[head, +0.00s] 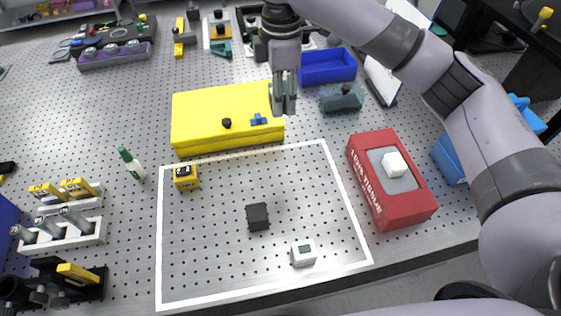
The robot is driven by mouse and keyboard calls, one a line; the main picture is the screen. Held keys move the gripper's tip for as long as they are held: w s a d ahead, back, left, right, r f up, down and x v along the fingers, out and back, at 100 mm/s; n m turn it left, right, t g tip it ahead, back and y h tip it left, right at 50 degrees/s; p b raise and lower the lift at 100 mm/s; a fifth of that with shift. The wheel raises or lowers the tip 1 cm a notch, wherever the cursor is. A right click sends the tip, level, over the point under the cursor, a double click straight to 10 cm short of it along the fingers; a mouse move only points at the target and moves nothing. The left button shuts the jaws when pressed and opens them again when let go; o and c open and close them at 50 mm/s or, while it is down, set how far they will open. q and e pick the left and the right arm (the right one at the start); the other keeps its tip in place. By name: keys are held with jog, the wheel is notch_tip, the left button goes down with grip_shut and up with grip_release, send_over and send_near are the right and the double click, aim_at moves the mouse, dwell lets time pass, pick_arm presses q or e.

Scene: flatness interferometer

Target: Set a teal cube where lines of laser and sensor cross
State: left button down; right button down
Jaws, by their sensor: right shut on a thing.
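My right gripper (283,108) points down above the back right of the yellow case (215,105). It is shut on a small grey-teal thing, apparently the teal cube, mostly hidden by the fingers. A white outline (158,240) marks an area on the perforated metal table. Inside it, a yellow block with a black face (186,177), perhaps the laser, sits at the back left. A black block (257,217) stands near the middle. My left gripper is not in view.
A red lens tissue box (405,205) stands right of the outline. A dark teal block with a black knob (341,98) and a blue bin (328,67) lie behind. Much of the outlined area is clear.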

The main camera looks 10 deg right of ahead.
aim_at(281, 164)
notch_tip(281, 164, down, 19)
jog(key=p, duration=0.3)
jog(key=shift+f+p, duration=0.1)
jog(key=shift+p, duration=0.3)
jog(key=shift+f, duration=0.3)
jog(key=shift+f, duration=0.15)
jog(key=c, duration=1.1)
grip_release()
jog(key=shift+o, duration=0.2)
notch_tip(281, 164, up, 12)
jog(key=b, duration=0.3)
